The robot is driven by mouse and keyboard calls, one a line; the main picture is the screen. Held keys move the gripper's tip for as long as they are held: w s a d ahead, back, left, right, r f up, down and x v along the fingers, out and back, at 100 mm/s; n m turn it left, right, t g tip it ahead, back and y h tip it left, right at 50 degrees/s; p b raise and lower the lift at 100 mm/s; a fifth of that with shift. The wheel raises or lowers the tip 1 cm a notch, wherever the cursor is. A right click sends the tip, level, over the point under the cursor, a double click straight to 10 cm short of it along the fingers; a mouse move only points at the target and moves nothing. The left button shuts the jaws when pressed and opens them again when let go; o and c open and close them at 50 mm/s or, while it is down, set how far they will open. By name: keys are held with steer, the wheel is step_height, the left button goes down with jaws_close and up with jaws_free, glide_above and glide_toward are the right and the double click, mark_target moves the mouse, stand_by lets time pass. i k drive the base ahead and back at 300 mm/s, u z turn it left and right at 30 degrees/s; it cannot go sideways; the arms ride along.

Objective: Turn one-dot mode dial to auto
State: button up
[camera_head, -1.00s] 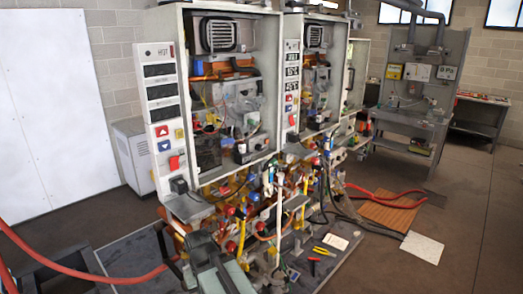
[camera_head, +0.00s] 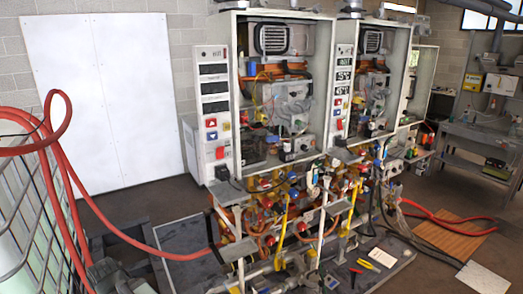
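Two open heater cabinets stand side by side, the left heater (camera_head: 233,100) nearer and the right heater (camera_head: 410,70) farther. The left heater's white control panel (camera_head: 214,110) carries dark displays (camera_head: 214,87), a red button (camera_head: 211,122), a blue button (camera_head: 212,136) and a red switch (camera_head: 220,152). The right heater has a similar narrow panel (camera_head: 342,85) with lit displays. I cannot pick out the one-dot mode dial or its setting at this size. My gripper is not recognisable in view.
Pipes and yellow valve handles (camera_head: 284,215) crowd below the cabinets. A red hose (camera_head: 130,240) crosses the lower left beside a wire cage (camera_head: 35,225). A wooden mat (camera_head: 450,235) and a white tile (camera_head: 482,280) lie at right. Some brown floor (camera_head: 420,283) is clear.

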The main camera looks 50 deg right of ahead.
mark_target(304, 148)
steer(key=u, duration=0.65)
steer(key=k, duration=1.15)
steer(key=z, duration=1.25)
steer(key=i, duration=0.45)
steer(key=z, duration=0.05)
